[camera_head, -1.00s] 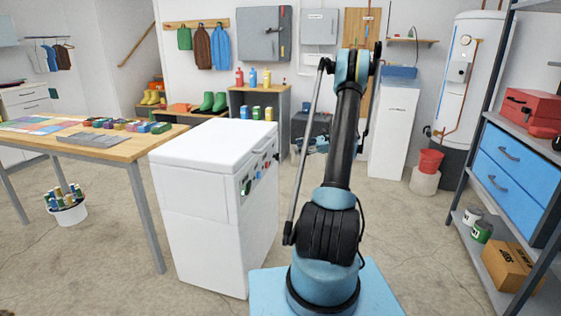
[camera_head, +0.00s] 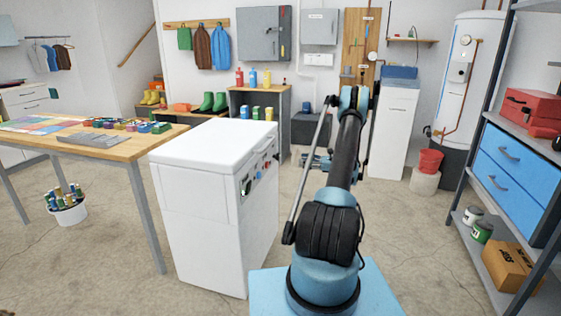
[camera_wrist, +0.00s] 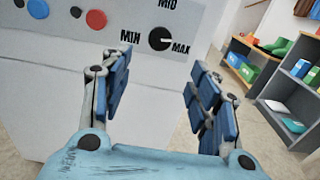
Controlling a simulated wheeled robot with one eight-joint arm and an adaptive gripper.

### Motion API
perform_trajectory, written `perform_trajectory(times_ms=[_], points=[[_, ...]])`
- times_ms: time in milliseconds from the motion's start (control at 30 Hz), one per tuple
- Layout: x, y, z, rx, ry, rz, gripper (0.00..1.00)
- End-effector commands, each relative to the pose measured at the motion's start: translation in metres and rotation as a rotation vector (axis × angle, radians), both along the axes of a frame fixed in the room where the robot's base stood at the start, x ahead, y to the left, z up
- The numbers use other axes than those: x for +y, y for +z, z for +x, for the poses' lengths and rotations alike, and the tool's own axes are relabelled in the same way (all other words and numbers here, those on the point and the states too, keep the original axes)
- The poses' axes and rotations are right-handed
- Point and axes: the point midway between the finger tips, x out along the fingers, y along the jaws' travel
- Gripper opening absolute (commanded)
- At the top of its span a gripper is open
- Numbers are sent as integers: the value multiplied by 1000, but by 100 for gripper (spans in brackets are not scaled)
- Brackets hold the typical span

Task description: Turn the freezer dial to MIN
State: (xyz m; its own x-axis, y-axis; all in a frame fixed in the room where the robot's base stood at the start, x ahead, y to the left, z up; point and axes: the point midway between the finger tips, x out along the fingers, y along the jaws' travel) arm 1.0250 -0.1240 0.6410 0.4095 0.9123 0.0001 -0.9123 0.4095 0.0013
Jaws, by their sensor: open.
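The white freezer (camera_head: 205,215) stands left of my arm in the head view, with its control panel facing right. In the wrist view its front panel (camera_wrist: 60,95) fills the upper left. The black round dial (camera_wrist: 161,39) is on this panel, with MIN printed at its left, MID above and MAX at its right. A light mark on the dial seems to point right, towards MAX. My gripper (camera_wrist: 158,78) is open and empty, its blue-padded fingers spread either side below the dial, not visibly touching it. In the head view my gripper (camera_head: 314,161) is small and partly hidden by my arm.
A red button (camera_wrist: 96,20) and a blue button (camera_wrist: 38,9) sit left of the dial. A wooden table (camera_head: 130,148) with coloured items stands left of the freezer. A shelf rack (camera_head: 520,195) stands at the right.

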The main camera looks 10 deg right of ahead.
Motion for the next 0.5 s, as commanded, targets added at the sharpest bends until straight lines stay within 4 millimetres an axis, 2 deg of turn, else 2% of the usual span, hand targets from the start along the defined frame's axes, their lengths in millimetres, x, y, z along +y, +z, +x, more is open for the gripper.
perform_trajectory(times_ms=[33, 500], points=[[10, 0, 4, 0, 3, 0, 56], [85, 0, 38, 0, 2, -1, 56]])
